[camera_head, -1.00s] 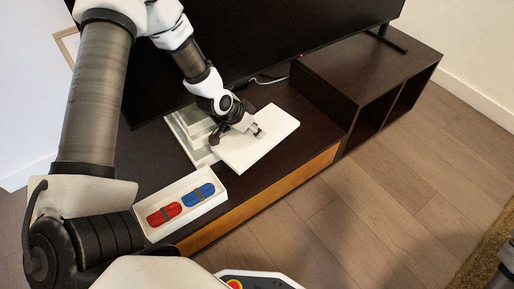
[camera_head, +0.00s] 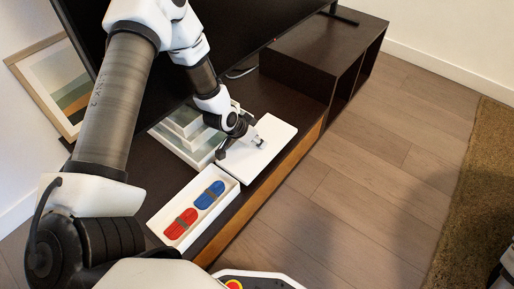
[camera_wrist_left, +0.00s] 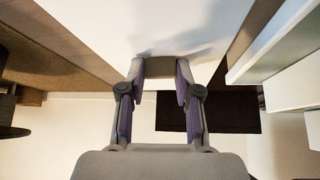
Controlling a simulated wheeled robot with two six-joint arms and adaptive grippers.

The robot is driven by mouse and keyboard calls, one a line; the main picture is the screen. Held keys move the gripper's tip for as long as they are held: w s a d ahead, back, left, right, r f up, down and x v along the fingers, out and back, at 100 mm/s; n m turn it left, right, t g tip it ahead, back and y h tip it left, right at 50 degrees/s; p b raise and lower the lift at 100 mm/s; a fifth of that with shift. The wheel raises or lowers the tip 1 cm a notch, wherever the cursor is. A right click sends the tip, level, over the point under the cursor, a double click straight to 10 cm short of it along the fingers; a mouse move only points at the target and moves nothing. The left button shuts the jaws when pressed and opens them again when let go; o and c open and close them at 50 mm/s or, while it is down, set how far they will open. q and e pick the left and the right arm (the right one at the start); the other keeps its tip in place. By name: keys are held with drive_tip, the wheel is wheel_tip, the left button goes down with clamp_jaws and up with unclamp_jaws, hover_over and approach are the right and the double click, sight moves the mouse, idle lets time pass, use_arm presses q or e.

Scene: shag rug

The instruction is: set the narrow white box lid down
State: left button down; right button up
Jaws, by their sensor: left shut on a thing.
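The white box lid (camera_head: 272,130) is a flat white slab over the dark cabinet top, right of a stack of pale boxes. My left gripper (camera_head: 257,142) is shut on it near the middle of its upper side. In the left wrist view, the gripper (camera_wrist_left: 160,68) has its fingertips at a small block against the white lid (camera_wrist_left: 165,25). I cannot tell whether the lid touches the cabinet. An open white box (camera_head: 165,215) with a red and a blue item stands on the cabinet to the lower left. My right gripper does not show.
The pale box stack (camera_head: 180,150) stands close to the lid's left side. A television (camera_head: 235,30) stands behind. The dark cabinet (camera_head: 300,85) has open cubbies at its far end. A framed picture (camera_head: 50,85) leans at the left. Wooden floor lies to the right.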

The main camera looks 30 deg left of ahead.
sight(255, 146)
use_arm(q)
wheel_tip(255, 146, down, 4)
drive_tip(key=shift+r+b, duration=0.15)
drive_tip(key=shift+b, duration=0.7)
drive_tip(key=shift+r, duration=0.15)
drive_tip(key=c, duration=0.8)
unclamp_jaws()
